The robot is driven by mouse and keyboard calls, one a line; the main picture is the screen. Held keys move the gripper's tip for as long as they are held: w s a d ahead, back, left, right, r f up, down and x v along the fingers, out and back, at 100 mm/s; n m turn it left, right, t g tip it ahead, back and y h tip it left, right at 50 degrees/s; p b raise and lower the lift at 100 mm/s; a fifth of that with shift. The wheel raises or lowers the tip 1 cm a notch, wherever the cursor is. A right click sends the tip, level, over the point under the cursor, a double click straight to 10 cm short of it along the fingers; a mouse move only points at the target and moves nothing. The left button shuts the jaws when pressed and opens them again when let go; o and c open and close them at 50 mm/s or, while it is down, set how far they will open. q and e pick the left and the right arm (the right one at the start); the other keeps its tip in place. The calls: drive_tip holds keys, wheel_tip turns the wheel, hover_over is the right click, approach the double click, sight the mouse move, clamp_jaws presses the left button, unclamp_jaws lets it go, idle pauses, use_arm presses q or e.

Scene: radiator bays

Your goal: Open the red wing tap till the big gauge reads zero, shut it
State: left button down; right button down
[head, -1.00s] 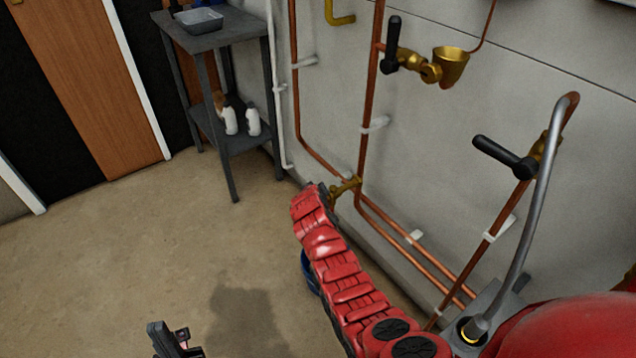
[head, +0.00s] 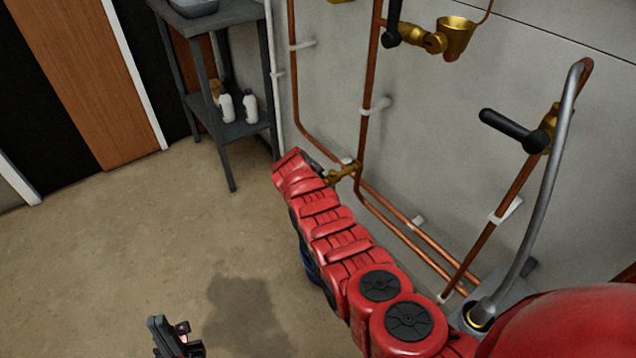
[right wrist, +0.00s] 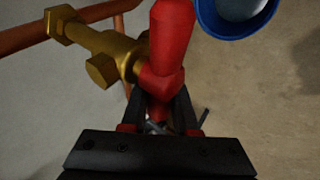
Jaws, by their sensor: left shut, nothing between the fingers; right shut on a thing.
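The red wing tap shows in the right wrist view, with a brass body (right wrist: 115,50) and a red wing handle (right wrist: 172,40). Its brass body also shows low on the wall in the head view (head: 345,172), beside the end of my red right arm. My right gripper (right wrist: 160,122) is shut on the lower part of the red wing; its fingertips are partly hidden in the head view. My left gripper (head: 180,338) is shut and empty, low over the floor at the bottom of the head view. The big gauge is in neither view.
A blue bucket (right wrist: 207,14) is near the tap; my arm mostly hides it in the head view. Copper pipes (head: 365,130) and a black lever valve (head: 515,130) are on the wall. A grey table (head: 215,18) stands at the back. The floor at left is clear.

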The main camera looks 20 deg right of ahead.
idle(0.3)
idle(0.4)
drive_tip(key=c, duration=0.7)
unclamp_jaws()
drive_tip(key=p+v, duration=0.3)
drive_tip(key=p, duration=0.2)
drive_tip(key=shift+a+r, duration=0.1)
drive_tip(key=shift+r, duration=0.3)
drive_tip(key=shift+s+a, duration=0.1)
drive_tip(key=shift+s, duration=0.1)
drive_tip(key=p+v, duration=0.2)
drive_tip(key=v, duration=1.1)
drive_tip(key=shift+s+a+r, duration=0.1)
